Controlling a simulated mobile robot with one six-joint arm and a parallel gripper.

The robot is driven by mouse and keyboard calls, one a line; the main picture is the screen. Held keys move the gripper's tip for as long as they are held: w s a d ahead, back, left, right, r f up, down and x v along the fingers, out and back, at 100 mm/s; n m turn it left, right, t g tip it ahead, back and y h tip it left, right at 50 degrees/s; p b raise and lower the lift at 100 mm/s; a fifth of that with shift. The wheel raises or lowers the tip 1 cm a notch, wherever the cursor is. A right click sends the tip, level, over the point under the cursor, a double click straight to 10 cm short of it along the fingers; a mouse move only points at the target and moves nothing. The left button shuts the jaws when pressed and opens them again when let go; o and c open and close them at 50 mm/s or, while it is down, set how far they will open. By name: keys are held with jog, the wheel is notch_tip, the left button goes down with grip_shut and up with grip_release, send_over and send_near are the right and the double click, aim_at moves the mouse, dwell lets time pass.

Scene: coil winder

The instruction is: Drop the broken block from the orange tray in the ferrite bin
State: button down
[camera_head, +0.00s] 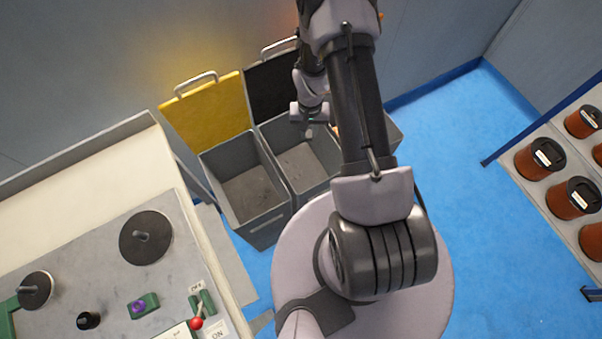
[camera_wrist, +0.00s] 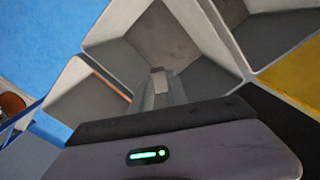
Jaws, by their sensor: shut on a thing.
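My gripper (camera_head: 309,131) hangs over the black-lidded bin (camera_head: 286,146) in the head view. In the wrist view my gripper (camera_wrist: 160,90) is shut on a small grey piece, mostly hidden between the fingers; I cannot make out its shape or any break. The open mouth of a grey bin lies below the fingertips, with a dark floor. No label shows which bin is the ferrite bin. The orange tray is not in view.
A yellow-lidded bin (camera_head: 239,160) stands open to the left. A third bin (camera_wrist: 84,100) is partly hidden behind my arm. A winder bench (camera_head: 90,235) stands at left, a shelf of copper-coloured spools (camera_head: 541,158) at right. Blue floor (camera_head: 470,200) is clear between.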

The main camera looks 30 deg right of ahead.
notch_tip(320, 180, down, 6)
jog(key=b, duration=0.3)
jog(key=shift+b, duration=0.35)
jog(key=c, duration=1.2)
grip_release()
notch_tip(320, 180, up, 17)
jog(key=p, duration=0.6)
jog(key=shift+r, duration=0.2)
